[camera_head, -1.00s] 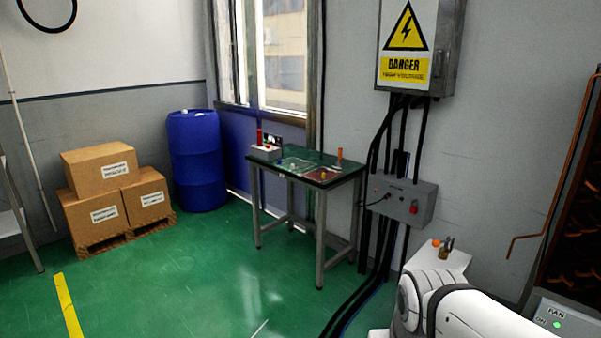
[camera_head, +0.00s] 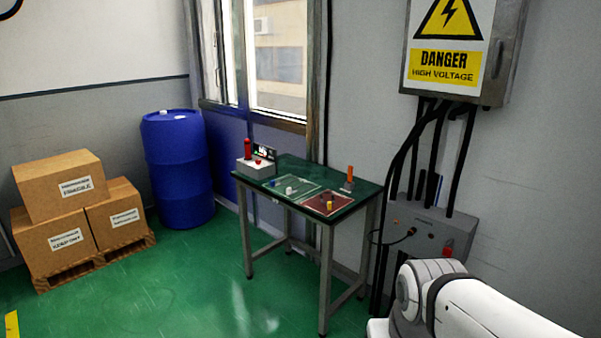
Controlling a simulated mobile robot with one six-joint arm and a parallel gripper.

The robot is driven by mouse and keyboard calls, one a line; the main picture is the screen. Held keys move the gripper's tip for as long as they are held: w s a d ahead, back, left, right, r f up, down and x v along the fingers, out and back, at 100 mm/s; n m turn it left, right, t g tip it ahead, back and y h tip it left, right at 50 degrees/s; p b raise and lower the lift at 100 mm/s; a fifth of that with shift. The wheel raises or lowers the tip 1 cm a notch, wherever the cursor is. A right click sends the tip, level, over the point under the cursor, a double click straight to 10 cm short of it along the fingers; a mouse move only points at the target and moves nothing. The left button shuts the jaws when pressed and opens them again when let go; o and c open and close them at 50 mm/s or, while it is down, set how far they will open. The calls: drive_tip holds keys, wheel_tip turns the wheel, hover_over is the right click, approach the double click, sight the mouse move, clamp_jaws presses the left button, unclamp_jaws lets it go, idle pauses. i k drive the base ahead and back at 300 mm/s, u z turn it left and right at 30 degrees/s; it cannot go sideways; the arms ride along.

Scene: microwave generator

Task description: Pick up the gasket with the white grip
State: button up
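A small table (camera_head: 318,174) with a dark green top stands under the window. On it lie a pale green mat (camera_head: 297,197) and a red-brown mat (camera_head: 318,208), each with small parts. One small whitish piece (camera_head: 289,190) is on the green mat; it may be the gasket with the white grip, but it is too small to tell. A small yellowish and dark piece (camera_head: 328,200) is on the red-brown mat. My white arm shows at the lower right, apart from the table. My gripper is not in view.
A grey box with a red cylinder (camera_head: 248,148) and an orange upright piece (camera_head: 350,174) stand on the table. A blue barrel (camera_head: 176,170) and cardboard boxes (camera_head: 75,205) are left. A cabled control box (camera_head: 418,235) is right. The green floor before the table is clear.

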sight(288, 190)
drive_tip(key=i, duration=2.7)
drive_tip(key=u, duration=0.8)
